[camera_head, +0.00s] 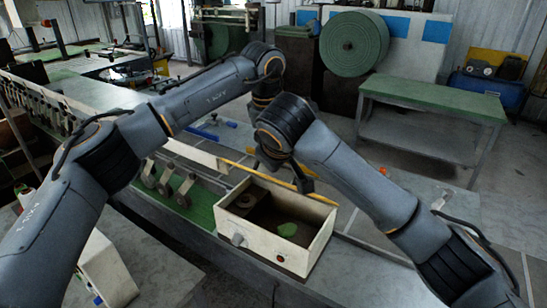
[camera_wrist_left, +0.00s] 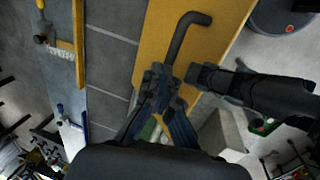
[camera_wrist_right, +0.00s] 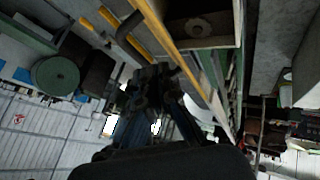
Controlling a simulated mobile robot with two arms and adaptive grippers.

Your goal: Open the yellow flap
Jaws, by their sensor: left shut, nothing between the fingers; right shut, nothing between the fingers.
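The yellow flap (camera_wrist_left: 215,40) shows as a broad panel in the left wrist view, with a dark bent handle (camera_wrist_left: 188,32) in front of it. In the head view only a thin yellow edge (camera_head: 246,168) shows behind the open beige box; the arms hide the rest. My left gripper (camera_wrist_left: 160,76) is shut and empty, close to the handle's lower end; I cannot tell if they touch. My right gripper (camera_wrist_right: 151,76) is shut and empty beside a yellow edge (camera_wrist_right: 162,38), below a dark handle (camera_wrist_right: 128,28). Its tip shows in the head view near the box's back edge.
The beige box (camera_head: 265,248) with a front knob stands on the machine edge and holds a green piece (camera_head: 287,229). A green-topped table (camera_head: 430,97) and a green roll (camera_head: 354,43) stand behind.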

